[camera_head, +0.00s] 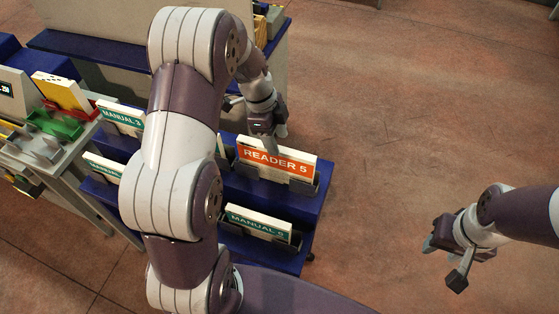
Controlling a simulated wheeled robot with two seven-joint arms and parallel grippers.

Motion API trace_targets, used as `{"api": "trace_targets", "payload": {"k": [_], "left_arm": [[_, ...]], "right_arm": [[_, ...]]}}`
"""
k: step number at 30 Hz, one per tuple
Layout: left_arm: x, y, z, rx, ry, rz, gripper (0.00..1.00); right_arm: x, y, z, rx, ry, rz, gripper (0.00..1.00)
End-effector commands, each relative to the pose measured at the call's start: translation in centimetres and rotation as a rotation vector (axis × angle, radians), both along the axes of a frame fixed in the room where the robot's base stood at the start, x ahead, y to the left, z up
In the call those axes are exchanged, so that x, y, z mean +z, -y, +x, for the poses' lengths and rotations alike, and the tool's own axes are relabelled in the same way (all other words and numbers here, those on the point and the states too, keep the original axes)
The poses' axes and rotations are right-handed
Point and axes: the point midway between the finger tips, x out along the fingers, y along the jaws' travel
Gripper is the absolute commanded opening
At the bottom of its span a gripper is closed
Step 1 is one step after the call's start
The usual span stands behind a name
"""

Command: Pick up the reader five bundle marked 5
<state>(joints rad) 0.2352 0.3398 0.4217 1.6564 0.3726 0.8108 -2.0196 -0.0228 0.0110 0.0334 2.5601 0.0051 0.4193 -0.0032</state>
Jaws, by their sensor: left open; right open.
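The reader five bundle (290,166) is a white block with an orange label reading "READER 5". It stands upright in a dark holder on the upper level of a blue stepped rack (258,193). My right gripper (445,258) is open and empty, over the floor at the right, well apart from the rack.
A teal-labelled Manual 5 bundle (258,224) stands on the lower front level. A Manual 3 bundle (122,116) and another teal-labelled one stand left, partly behind my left arm. A grey table (62,165) holds coloured holders. The floor at right is clear.

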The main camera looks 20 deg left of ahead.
Motion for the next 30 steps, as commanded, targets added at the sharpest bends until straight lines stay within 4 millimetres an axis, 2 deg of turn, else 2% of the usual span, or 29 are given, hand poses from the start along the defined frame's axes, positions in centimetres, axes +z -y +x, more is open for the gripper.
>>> {"api": "trace_targets", "payload": {"k": [7,10,13,16,21,26,30], "left_arm": [[-2.8,0.6,0.1,0.001,-0.003,0.0,0.53],[-4.7,0.6,0.4,0.001,-0.004,0.0,0.53],[-6.5,1.0,0.5,0.0,-0.001,0.001,0.53],[-7.3,1.1,0.5,0.001,0.0,0.002,0.53],[-7.4,1.1,0.5,0.001,0.002,0.002,0.53],[-7.3,1.1,0.5,0.001,0.002,0.002,0.01],[-7.3,1.1,0.5,0.002,0.003,0.002,0.0]], "right_arm": [[1.8,0.0,0.0,0.0,0.0,0.0,0.43],[3.2,0.0,0.0,0.0,0.0,0.0,0.43],[3.3,0.0,0.0,0.0,0.001,0.0,0.43],[3.3,0.0,0.0,0.0,0.0,0.0,0.43],[3.2,0.0,0.0,0.0,0.0,0.0,0.43],[3.2,0.0,0.0,0.0,0.0,0.0,0.43],[3.2,0.0,0.0,0.0,0.0,0.0,0.43]]}}
